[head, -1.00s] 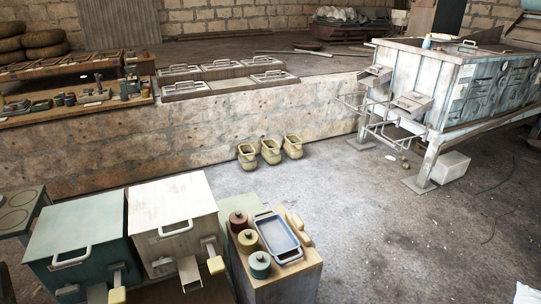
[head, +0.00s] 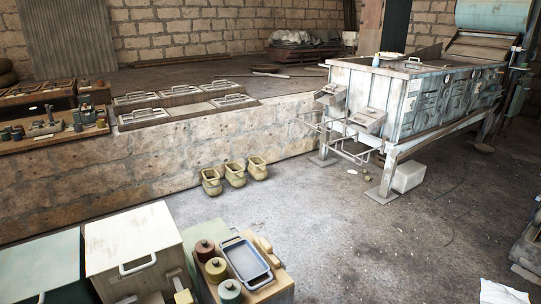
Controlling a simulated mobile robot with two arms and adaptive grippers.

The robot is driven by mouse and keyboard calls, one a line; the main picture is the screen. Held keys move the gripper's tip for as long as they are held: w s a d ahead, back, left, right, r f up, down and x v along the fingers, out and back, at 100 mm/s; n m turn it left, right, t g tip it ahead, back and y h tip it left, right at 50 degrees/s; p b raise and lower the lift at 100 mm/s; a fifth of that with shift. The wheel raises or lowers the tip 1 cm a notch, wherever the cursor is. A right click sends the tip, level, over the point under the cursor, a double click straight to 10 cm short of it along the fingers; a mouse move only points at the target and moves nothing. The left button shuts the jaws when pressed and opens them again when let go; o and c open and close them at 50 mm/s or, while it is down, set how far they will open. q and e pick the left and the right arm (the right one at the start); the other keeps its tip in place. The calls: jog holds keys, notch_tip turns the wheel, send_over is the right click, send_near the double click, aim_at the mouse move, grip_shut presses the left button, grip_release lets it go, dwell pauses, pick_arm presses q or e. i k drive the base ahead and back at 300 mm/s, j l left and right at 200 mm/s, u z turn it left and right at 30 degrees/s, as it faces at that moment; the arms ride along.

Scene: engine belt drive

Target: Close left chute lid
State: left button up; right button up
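A pale, weathered metal machine (head: 415,92) stands on legs at the right. Two metal chutes stick out from its near left end: a left chute (head: 331,93) and a right chute (head: 369,118). Each has a flat, plate-like top. They are too small here to tell whether a lid is open or shut. Neither of my grippers is in view.
A white lidded box (head: 132,245) and a green one (head: 38,268) stand at the front left. Beside them a small stand holds a blue tray (head: 245,260) and round jars. Three yellowish pots (head: 234,174) stand by the low wall. The floor (head: 330,235) before the machine is mostly clear.

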aim_at(332, 92)
jog(key=i+l+z, duration=0.55)
jog(key=z, duration=0.15)
jog(key=i+l+z, duration=0.6)
jog(key=i, duration=0.15)
jog(key=i+l+z, duration=0.1)
jog(key=i+z, duration=0.2)
jog(key=i+u, duration=0.75)
jog(key=i+l+u, duration=0.15)
jog(key=i+u, duration=0.2)
jog(key=i+j+u, duration=0.3)
jog(key=i+u, duration=0.15)
jog(key=i, duration=0.25)
jog(key=i+j+u, duration=0.1)
jog(key=i+u, duration=0.4)
jog(key=i, duration=0.15)
jog(key=i+l+u, duration=0.25)
jog(key=i+u, duration=0.2)
jog(key=i, duration=0.25)
